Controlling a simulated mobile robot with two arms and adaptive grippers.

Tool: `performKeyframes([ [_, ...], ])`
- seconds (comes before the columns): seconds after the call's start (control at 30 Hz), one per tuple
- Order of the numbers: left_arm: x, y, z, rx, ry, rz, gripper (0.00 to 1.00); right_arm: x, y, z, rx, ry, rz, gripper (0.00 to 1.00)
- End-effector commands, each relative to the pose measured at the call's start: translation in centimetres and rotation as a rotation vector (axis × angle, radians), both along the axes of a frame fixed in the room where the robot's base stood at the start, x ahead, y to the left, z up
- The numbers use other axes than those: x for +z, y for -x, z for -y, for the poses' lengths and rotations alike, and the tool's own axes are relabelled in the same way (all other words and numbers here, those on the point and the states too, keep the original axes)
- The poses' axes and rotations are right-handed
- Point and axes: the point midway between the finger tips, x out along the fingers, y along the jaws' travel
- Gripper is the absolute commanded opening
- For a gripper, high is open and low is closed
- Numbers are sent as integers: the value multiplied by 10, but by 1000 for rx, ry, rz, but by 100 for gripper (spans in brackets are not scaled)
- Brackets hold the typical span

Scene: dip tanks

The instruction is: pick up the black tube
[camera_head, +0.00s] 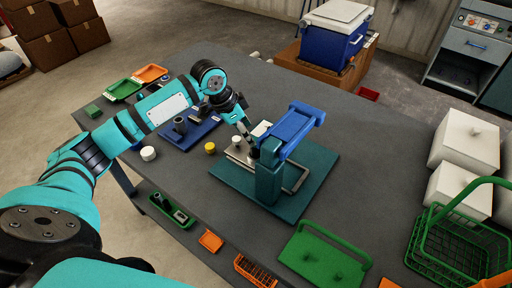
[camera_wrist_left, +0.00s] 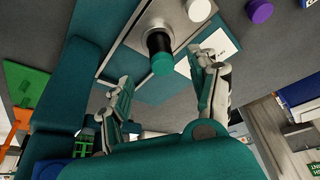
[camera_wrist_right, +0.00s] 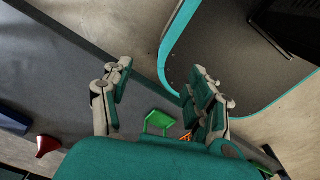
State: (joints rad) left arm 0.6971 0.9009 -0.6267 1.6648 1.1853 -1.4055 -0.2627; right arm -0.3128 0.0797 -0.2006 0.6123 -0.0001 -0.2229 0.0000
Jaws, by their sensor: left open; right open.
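A black tube (camera_wrist_left: 159,42) with a teal end shows in the left wrist view, on a light metal plate (camera_wrist_left: 128,22). My left gripper (camera_wrist_left: 164,76) is open, its fingers on either side of the tube's teal end with gaps visible; contact is not shown. In the head view my left gripper (camera_head: 247,138) is beside the teal stand with a blue top (camera_head: 293,124), which partly hides that spot. Another dark tube (camera_head: 180,124) stands on the blue tray (camera_head: 203,131). My right gripper (camera_wrist_right: 158,92) is open and empty, in the right wrist view.
A white knob (camera_head: 236,141), a yellow cap (camera_head: 210,147) and a white cap (camera_head: 148,153) are left of the stand. A green tray (camera_head: 171,210), orange pieces and a green plate (camera_head: 322,262) lie along the near side. A green basket (camera_head: 455,245) and white boxes are at right.

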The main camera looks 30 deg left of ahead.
Motion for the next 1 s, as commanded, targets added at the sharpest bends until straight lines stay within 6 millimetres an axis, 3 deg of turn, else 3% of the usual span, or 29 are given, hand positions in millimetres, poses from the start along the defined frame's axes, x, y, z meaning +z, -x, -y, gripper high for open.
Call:
performKeyframes([
  [0.13, -21, -6, 7, 0, 2, -1, 61, 6, -7, 1, 1, 1, 10, 59],
  [0.33, -32, -10, 9, 0, 0, 0, 61, 10, -20, 0, 1, -2, 31, 59],
  [0.67, -74, -22, 18, 1, 2, 0, 61, 26, -19, 0, 1, -1, 29, 59],
  [0.97, -79, -23, 18, -1, -1, 1, 61, 25, -15, 1, 0, 0, 23, 59],
  [1.0, -79, -23, 18, -1, -1, 1, 56, 25, -15, 1, 0, -1, 22, 59],
])
